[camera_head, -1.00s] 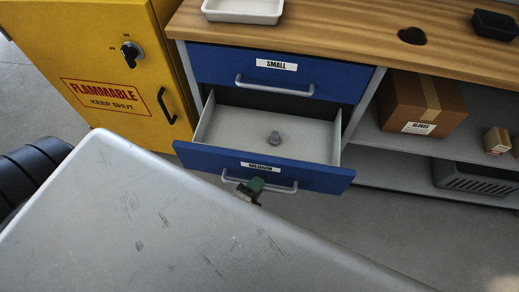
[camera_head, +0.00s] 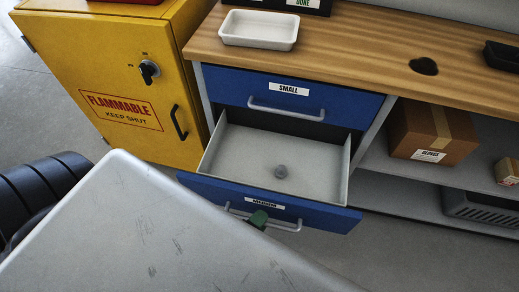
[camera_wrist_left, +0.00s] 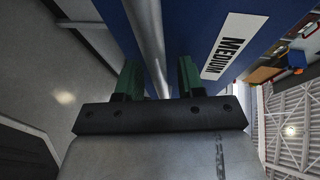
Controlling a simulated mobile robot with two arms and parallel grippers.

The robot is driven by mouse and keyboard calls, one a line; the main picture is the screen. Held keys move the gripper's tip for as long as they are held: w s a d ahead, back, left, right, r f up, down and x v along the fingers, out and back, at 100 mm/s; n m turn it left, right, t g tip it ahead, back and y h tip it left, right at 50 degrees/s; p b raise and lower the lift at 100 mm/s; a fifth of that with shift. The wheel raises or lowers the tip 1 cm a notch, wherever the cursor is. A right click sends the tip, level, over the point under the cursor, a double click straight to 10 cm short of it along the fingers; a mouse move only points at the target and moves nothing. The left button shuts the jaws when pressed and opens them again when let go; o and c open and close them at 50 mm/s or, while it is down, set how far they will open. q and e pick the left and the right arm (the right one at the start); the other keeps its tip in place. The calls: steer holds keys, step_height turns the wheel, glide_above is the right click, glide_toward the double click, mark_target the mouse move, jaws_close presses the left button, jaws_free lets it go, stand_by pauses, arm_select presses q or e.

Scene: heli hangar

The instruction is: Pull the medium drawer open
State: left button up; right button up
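The medium drawer (camera_head: 330,215) is pulled out below the small drawer (camera_head: 345,105), and its grey inside shows. The drawer's bar handle (camera_head: 285,226) also shows in the left wrist view (camera_wrist_left: 148,40), beside the MEDIUM label (camera_wrist_left: 227,46). My left gripper (camera_head: 258,218) is at this handle, mostly hidden behind my grey arm in the head view. In the left wrist view its green fingers (camera_wrist_left: 158,80) are on both sides of the bar, with narrow gaps. My right gripper is not in view.
A yellow flammables cabinet (camera_head: 125,80) stands left of the drawers. The wooden worktop (camera_head: 370,50) holds a white tray (camera_head: 259,30). A cardboard box (camera_head: 432,130) sits on the shelf to the right. Grey floor lies in front of the drawer.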

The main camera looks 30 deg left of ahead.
arm_select(q)
steer(key=v, duration=1.1)
steer(key=shift+p, duration=0.3)
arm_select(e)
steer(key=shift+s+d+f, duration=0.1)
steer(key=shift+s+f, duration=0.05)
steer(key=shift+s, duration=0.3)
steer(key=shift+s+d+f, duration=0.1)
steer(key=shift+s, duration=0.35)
arm_select(q)
steer(key=shift+f, duration=0.1)
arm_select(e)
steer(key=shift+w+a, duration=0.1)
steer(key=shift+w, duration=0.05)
arm_select(q)
steer(key=shift+d+f, duration=0.1)
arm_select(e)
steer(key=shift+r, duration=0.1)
